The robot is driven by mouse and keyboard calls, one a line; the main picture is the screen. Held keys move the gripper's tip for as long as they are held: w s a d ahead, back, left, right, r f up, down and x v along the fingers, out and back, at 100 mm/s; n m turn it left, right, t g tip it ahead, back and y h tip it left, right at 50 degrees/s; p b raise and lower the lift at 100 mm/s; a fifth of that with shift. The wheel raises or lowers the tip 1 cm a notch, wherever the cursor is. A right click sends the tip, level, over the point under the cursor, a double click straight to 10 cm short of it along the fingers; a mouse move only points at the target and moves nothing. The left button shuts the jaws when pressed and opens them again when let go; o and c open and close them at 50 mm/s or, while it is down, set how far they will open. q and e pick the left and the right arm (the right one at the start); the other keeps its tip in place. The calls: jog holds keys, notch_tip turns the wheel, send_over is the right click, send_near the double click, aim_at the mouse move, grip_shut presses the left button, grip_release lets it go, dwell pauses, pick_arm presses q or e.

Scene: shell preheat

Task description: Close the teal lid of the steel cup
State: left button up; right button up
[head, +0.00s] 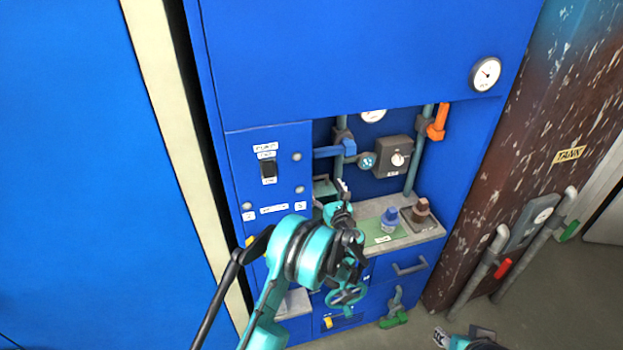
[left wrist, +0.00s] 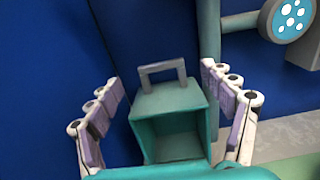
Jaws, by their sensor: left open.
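A teal box-shaped piece with a grey handle (left wrist: 172,118) stands between the two fingers of my left gripper (left wrist: 165,108) in the left wrist view. Its near side is open and shows a hollow inside. I take it for the teal lid, and it stands raised. In the head view the lid (head: 324,187) is partly hidden behind my left gripper (head: 343,190), at the left end of the grey shelf. My left gripper is open, with a finger on each side of the lid and gaps between. I cannot make out the steel cup. Part of my right arm shows at the bottom edge.
A blue object (head: 390,219) stands on a green mat (head: 376,237), and a brown one (head: 422,208) on a dark mat beside it. Pipes, a blue lever (head: 335,151) and a grey dial box (head: 391,157) are on the recess wall behind. A round teal disc (left wrist: 291,18) is at upper right.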

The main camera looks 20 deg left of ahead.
aim_at(320, 177)
pick_arm(q)
jog(key=b+x, duration=0.1)
jog(key=x, duration=0.5)
jog(key=shift+w+a, duration=0.2)
jog(key=shift+w, duration=0.05)
jog(key=shift+c, duration=0.4)
